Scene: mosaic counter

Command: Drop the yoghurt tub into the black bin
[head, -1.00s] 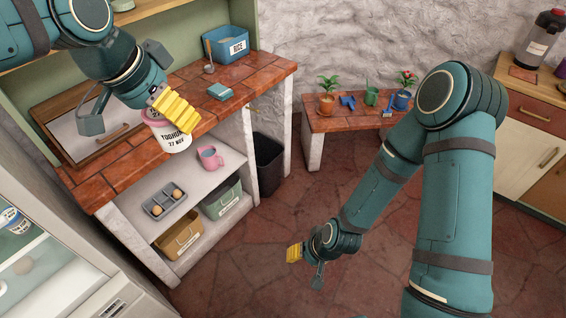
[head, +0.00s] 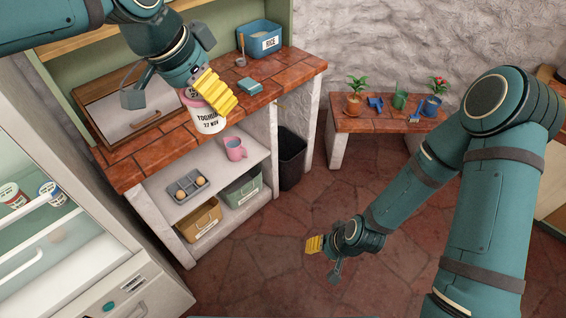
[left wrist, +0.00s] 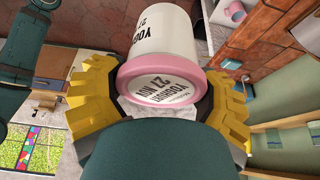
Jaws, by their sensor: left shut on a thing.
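The yoghurt tub (head: 207,118) is white with black lettering and a pink rim. My left gripper (head: 208,95) is shut on it and holds it in front of the counter edge. In the left wrist view the tub (left wrist: 168,38) sits between the yellow fingers of the left gripper (left wrist: 158,95), its pink-rimmed lid toward the camera. The black bin (head: 291,160) stands on the floor at the right end of the counter, to the right of and below the tub. My right gripper (head: 323,250) hangs empty over the floor; its jaw opening is unclear.
The tiled counter (head: 290,72) carries a blue rice box (head: 262,42) and a small teal item (head: 249,87). The shelf below holds a pink mug (head: 235,149) and a grey tray (head: 187,184). An open fridge (head: 75,240) stands at left. A low bench (head: 352,126) holds potted plants.

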